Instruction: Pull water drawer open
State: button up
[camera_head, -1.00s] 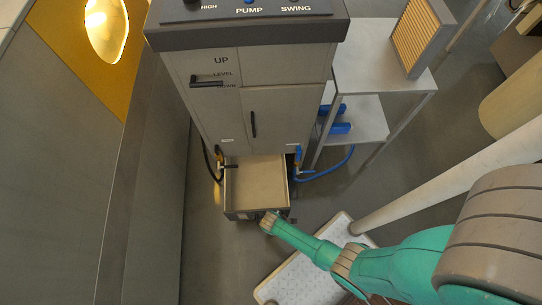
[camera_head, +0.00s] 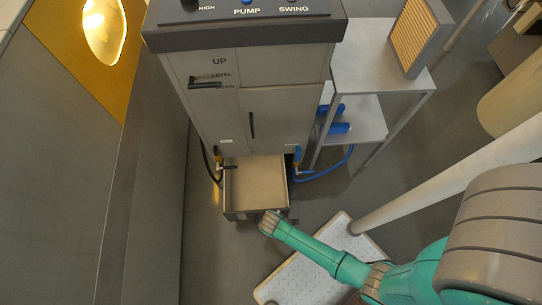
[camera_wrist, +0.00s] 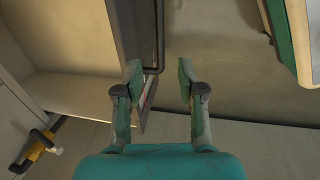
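The water drawer (camera_head: 255,184) is a pale, shallow open tray at the bottom of the grey cabinet (camera_head: 285,120). It stands out from the cabinet, and its inside looks empty. Its inside (camera_wrist: 75,90) also shows at the left of the wrist view. Its dark handle bar (camera_wrist: 159,35) runs along the drawer front (camera_wrist: 128,25). My gripper (camera_wrist: 158,78) is open at the drawer front. The end of the handle lies between the fingertips, with clear space toward the right finger. In the head view, my wrist mostly hides the fingers and handle.
Valves with hoses flank the drawer; a yellow one (camera_wrist: 38,145) shows in the wrist view. A blue hose (camera_head: 330,172) curves at the right. A metal side table (camera_head: 375,75) stands right of the cabinet, a grey wall (camera_head: 70,170) left.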

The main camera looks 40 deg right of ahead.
jog(key=shift+s+a+r, duration=0.1)
jog(key=shift+s+r, duration=0.05)
jog(key=shift+r, duration=0.65)
jog(key=shift+s+a+r, duration=0.1)
jog(key=shift+s+r, duration=0.05)
jog(key=shift+r, duration=0.65)
jog(key=s+d+r+m+t+y, duration=0.1)
jog(key=s+r+m+t, duration=0.2)
jog(key=r, duration=0.4)
jog(key=s+d+r+m+t+y, duration=0.1)
jog(key=s+d+r+m+t, duration=0.15)
jog(key=s+r, duration=0.45)
jog(key=s+r+m+t, duration=0.2)
jog(key=r+t, duration=0.2)
jog(key=r, duration=1.2)
jog(key=s+r+m+t, duration=0.1)
jog(key=r+m+t, duration=0.2)
jog(key=r, duration=1.4)
jog(key=shift+s+d+r+t+h, duration=0.25)
jog(key=shift+s+r+t+h, duration=0.05)
jog(key=shift+s+t+h, duration=0.1)
